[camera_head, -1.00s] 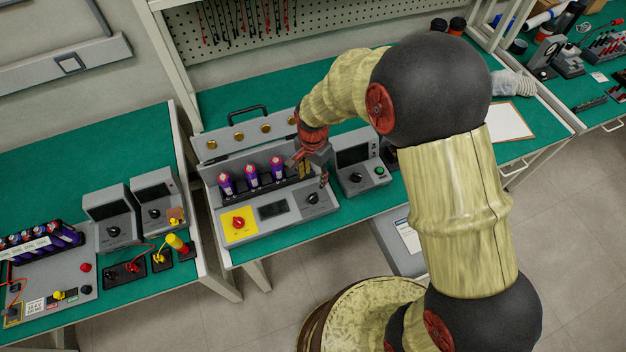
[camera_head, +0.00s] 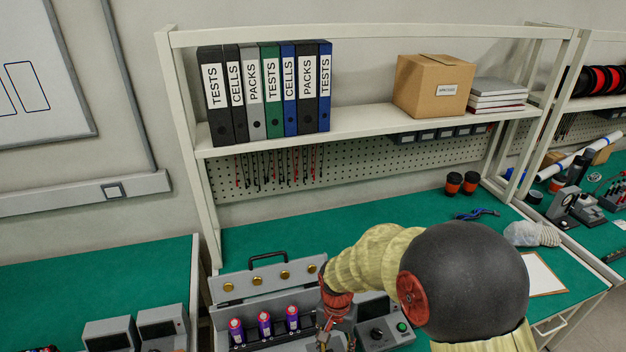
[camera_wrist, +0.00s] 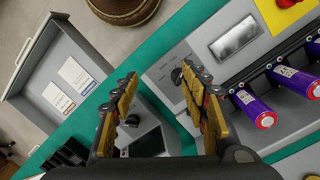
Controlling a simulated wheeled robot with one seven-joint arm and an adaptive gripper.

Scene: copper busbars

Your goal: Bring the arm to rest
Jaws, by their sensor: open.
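My gripper (camera_wrist: 160,95) is open and empty, its two brass-coloured fingers spread apart in the wrist view. In the head view my gripper (camera_head: 335,335) hangs at the bottom, just right of a row of purple cells (camera_head: 264,324) in a grey test fixture (camera_head: 228,290). In the wrist view, the nearest purple cell (camera_wrist: 254,108) lies right of the fingers and apart from them. The head view cuts off the fixture's front and the lower part of my arm.
A grey instrument (camera_head: 380,335) with a green button stands close to the right of my gripper. The green bench (camera_head: 300,235) is clear behind the fixture. Above it is a shelf (camera_head: 350,122) with binders and a cardboard box (camera_head: 432,85). Dark cups (camera_head: 462,183) stand at the back right.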

